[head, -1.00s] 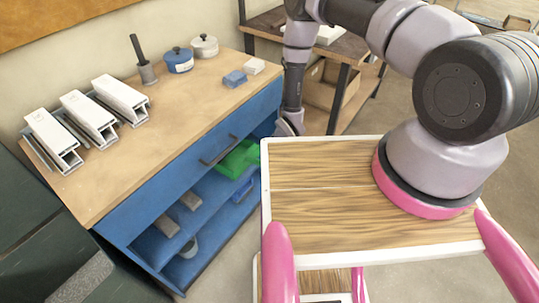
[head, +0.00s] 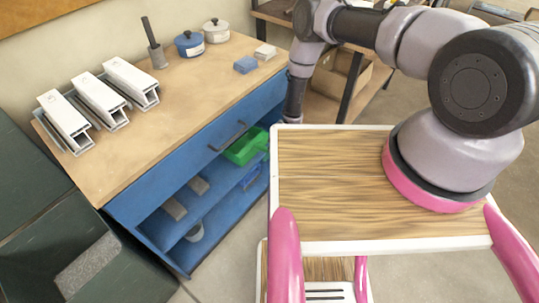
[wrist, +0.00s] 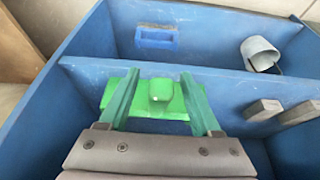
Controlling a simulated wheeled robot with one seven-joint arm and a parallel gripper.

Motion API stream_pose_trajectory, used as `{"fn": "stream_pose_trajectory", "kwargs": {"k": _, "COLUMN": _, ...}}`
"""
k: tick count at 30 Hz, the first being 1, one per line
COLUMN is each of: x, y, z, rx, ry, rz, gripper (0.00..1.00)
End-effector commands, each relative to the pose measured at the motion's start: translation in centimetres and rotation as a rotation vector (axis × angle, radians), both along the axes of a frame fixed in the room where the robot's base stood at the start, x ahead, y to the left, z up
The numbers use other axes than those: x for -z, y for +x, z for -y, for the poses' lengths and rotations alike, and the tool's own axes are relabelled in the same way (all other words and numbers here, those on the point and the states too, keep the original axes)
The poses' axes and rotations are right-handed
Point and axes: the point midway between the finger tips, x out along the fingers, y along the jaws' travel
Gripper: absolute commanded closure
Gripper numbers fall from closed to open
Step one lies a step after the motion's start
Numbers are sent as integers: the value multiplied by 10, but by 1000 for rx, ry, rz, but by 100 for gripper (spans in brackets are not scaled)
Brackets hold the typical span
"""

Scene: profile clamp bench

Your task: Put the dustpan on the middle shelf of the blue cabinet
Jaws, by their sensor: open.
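The blue cabinet (head: 150,205) stands at the left under the workbench top, its front open below a drawer. The green dustpan (head: 246,147) lies on its middle shelf near the right end. In the wrist view the dustpan (wrist: 145,104) lies on the blue shelf with its raised handle facing me. My gripper (wrist: 158,76) is open, its two green fingers on either side of the handle with gaps between. In the head view, my gripper itself is hidden behind my wood-topped tray; only the arm above it shows.
Grey bars (head: 198,186) share the middle shelf. A grey cup (wrist: 259,54) and a blue item (wrist: 157,38) are on the lower shelf. The bench top (head: 160,110) holds white profiles (head: 65,120), a blue pot (head: 188,43) and a white pot (head: 216,30). A dark shelf rack stands behind my arm.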

Motion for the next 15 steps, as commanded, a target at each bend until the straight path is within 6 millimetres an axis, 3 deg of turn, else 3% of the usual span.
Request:
{"fn": "stream_pose_trajectory", "kwargs": {"k": 4, "x": 11, "y": 2, "z": -4, "rx": 0, "ry": 0, "rz": 0, "gripper": 35}}
{"fn": "stream_pose_trajectory", "kwargs": {"k": 14, "x": 13, "y": 4, "z": -5, "rx": 0, "ry": 0, "rz": 0, "gripper": 35}}
{"fn": "stream_pose_trajectory", "kwargs": {"k": 15, "x": 13, "y": 4, "z": -5, "rx": 0, "ry": 0, "rz": 0, "gripper": 43}}
